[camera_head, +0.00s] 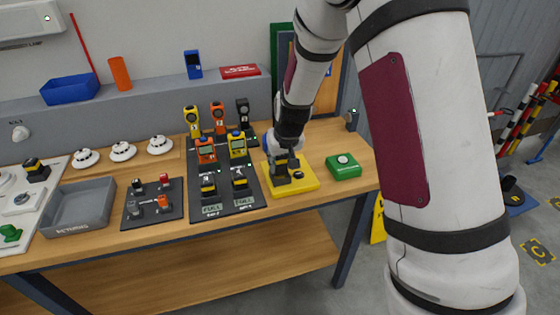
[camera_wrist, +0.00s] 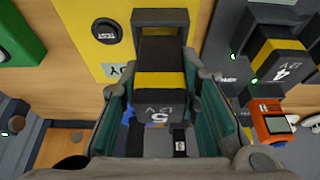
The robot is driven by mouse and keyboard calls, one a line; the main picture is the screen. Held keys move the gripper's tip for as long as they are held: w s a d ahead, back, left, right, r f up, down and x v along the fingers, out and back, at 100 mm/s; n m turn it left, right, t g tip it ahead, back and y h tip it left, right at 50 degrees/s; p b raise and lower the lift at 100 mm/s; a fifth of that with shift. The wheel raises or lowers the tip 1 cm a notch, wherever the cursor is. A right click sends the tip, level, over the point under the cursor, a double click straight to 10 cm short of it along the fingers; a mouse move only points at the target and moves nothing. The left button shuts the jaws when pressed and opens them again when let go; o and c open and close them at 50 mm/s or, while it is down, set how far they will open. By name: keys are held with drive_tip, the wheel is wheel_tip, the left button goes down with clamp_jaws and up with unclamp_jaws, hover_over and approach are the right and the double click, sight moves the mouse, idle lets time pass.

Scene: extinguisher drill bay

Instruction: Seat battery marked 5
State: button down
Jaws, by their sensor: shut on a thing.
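The battery marked 5 (camera_wrist: 160,107) is black with a yellow band, between the teal-padded fingers of my gripper (camera_wrist: 160,88) in the wrist view. My gripper is shut on it. The battery's far end meets a dark holder (camera_wrist: 160,20) on the yellow tester base (camera_wrist: 85,22), which has a round TEST button (camera_wrist: 106,31). I cannot tell how deep the battery sits in the holder. In the head view, my gripper (camera_head: 283,165) is over the yellow base (camera_head: 308,176), and its fingers largely hide the battery there.
A battery marked 4 (camera_wrist: 278,68) stands in the black charger board (camera_head: 226,193) left of the tester in the head view. Orange and yellow handheld devices (camera_head: 205,150) (camera_head: 238,145) stand close by. A green box (camera_head: 343,168) is to the right. A grey tray (camera_head: 78,206) is further left.

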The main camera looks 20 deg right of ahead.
drive_tip(key=shift+f+b, duration=0.35)
drive_tip(key=shift+f, duration=0.35)
idle(0.6)
drive_tip(key=shift+r, duration=0.1)
drive_tip(key=shift+r+p, duration=1.15)
drive_tip(key=shift+r, duration=1.3)
drive_tip(key=shift+f, duration=0.1)
